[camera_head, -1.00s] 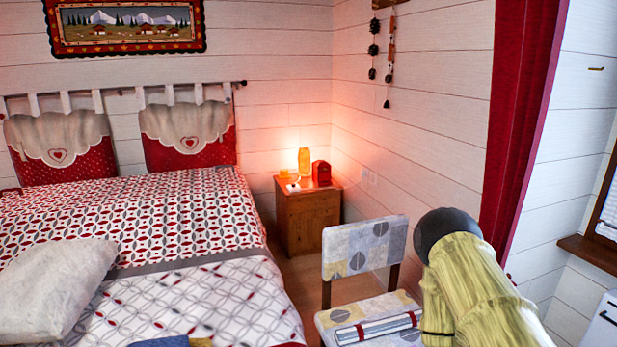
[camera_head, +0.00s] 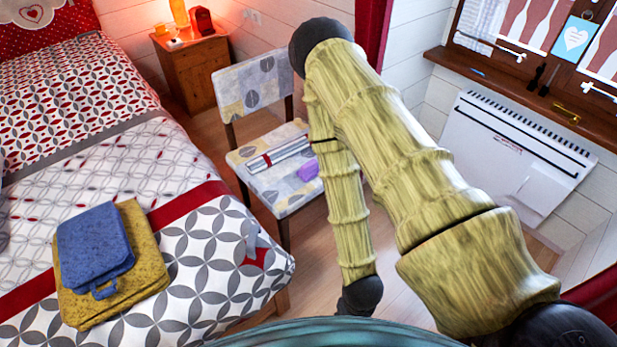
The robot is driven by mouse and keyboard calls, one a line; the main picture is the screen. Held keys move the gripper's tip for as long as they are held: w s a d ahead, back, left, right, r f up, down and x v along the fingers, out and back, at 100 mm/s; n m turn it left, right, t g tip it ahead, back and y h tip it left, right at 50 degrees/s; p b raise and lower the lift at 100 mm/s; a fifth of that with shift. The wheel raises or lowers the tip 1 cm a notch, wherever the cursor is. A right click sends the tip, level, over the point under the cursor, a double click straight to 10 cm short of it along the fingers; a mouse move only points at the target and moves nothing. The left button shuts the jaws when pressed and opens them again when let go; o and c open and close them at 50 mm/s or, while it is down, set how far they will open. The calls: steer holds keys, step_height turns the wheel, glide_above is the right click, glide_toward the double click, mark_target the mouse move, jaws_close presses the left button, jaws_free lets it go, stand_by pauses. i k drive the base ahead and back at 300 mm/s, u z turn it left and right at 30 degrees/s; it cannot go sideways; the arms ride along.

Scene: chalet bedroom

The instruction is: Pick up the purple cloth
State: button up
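A small purple thing (camera_head: 308,170), which looks like the folded purple cloth, lies on the right part of the chair seat (camera_head: 284,201). My arm stands close to its right in the picture and may hide part of it. A rolled or folded striped item (camera_head: 278,154) lies behind it on the same seat. My gripper is not in view; only my arm's yellow-green links show, so I cannot see its fingers or whether it holds anything.
The bed (camera_head: 195,262) fills the left, with a blue folded cloth (camera_head: 92,245) on a mustard one (camera_head: 140,270). A wooden nightstand (camera_head: 192,75) with a lamp stands behind the chair. A white heater (camera_head: 510,155) is on the right wall. Some floor shows between bed and chair.

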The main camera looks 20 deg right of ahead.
mark_target(307, 171)
steer(key=u, duration=0.5)
steer(key=k, duration=0.15)
steer(key=z, duration=1.3)
steer(key=i, duration=1.15)
steer(key=u, duration=0.7)
